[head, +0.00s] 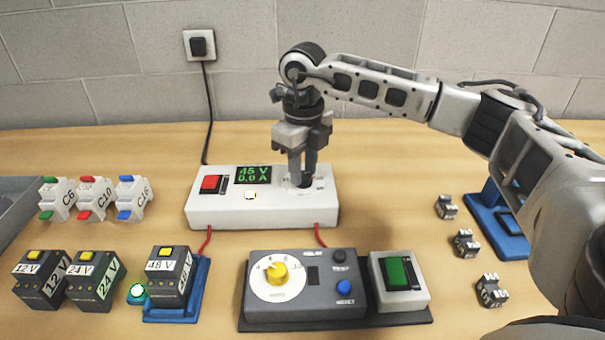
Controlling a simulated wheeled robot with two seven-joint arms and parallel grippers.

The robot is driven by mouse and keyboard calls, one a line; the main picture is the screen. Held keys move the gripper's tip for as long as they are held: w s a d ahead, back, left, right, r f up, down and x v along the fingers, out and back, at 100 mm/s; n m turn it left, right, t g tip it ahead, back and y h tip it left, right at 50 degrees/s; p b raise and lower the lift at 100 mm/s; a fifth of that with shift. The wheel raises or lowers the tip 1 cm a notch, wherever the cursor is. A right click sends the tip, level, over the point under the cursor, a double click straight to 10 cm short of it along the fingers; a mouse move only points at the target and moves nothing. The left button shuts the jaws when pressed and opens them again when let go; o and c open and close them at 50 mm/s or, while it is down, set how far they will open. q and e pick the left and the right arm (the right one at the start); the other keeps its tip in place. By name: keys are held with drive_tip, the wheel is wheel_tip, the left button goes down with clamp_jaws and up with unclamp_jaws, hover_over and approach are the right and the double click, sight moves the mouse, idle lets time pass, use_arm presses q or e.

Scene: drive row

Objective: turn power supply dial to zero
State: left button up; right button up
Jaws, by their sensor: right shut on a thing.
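The power supply (225,212) is a white box at the middle of the bench. Its green display (253,175) reads 45 V and 0.0 A, and a red switch (212,184) sits at its left. My right gripper (302,180) points straight down at the right part of the box's top. It is shut on the dial, which the fingers mostly hide, so its setting cannot be read. A small round lamp (250,195) glows below the display. My left gripper is not in view.
In front stands a grey unit with a yellow knob (277,273) beside a green switch (399,273). A 48 V module (170,275) sits on a blue stand; 12 V (40,279) and 24 V (95,279) modules are left of it. Small dark blocks (466,243) lie at right.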

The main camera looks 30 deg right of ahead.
drive_tip(key=n, duration=0.3)
drive_tip(key=shift+n, duration=0.3)
drive_tip(key=n, duration=0.5)
drive_tip(key=n+b, duration=0.1)
drive_tip(key=n, duration=0.7)
drive_tip(key=shift+n, duration=0.3)
drive_tip(key=o, duration=0.6)
drive_tip(key=shift+c, duration=0.2)
drive_tip(key=o, duration=1.2)
drive_tip(key=shift+c, duration=0.2)
